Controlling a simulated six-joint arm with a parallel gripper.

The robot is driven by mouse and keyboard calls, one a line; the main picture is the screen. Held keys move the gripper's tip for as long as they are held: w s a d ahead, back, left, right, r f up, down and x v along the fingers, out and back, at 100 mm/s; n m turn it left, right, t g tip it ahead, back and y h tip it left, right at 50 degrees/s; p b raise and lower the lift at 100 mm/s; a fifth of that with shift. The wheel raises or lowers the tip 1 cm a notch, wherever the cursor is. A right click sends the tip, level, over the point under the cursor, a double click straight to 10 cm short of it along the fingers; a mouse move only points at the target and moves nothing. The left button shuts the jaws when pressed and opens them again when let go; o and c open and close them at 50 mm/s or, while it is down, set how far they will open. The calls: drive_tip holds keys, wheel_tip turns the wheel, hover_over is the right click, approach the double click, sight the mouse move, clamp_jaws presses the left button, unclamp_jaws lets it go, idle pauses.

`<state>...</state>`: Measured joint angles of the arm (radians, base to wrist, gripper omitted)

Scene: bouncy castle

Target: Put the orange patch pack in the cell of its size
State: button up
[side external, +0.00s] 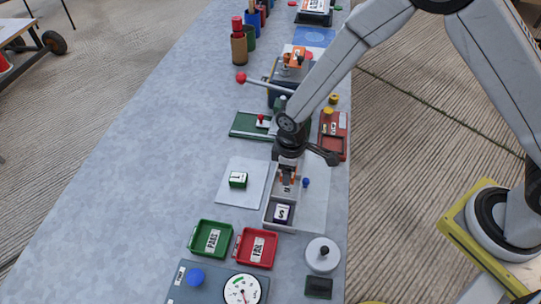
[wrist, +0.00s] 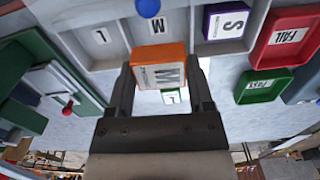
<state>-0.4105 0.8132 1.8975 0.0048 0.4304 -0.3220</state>
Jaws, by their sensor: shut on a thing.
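The orange patch pack (wrist: 153,55), marked M, is held between the fingers of my gripper (wrist: 163,78). In the wrist view the tray (wrist: 122,40) has a cell marked L at left, an empty-looking cell marked M in the middle, and a purple pack (wrist: 226,21) marked S in the right cell. I cannot tell the orange pack's exact height over the tray. A green pack (side external: 238,180) lies on a white sheet.
A green PASS tray (side external: 211,238) and a red FAIL tray (side external: 257,248) sit just in front of the sorting tray. A blue knob (side external: 306,182) is beside it. A green board (side external: 250,125) and red case (side external: 333,137) lie behind. The bench's left side is clear.

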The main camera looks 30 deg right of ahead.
drive_tip(key=shift+w+d+f, duration=0.1)
drive_tip(key=shift+f, duration=0.05)
drive_tip(key=shift+f, duration=0.15)
drive_tip(key=shift+f, duration=1.55)
drive_tip(key=o, duration=1.2)
drive_tip(key=shift+r, duration=1.9)
idle(3.1)
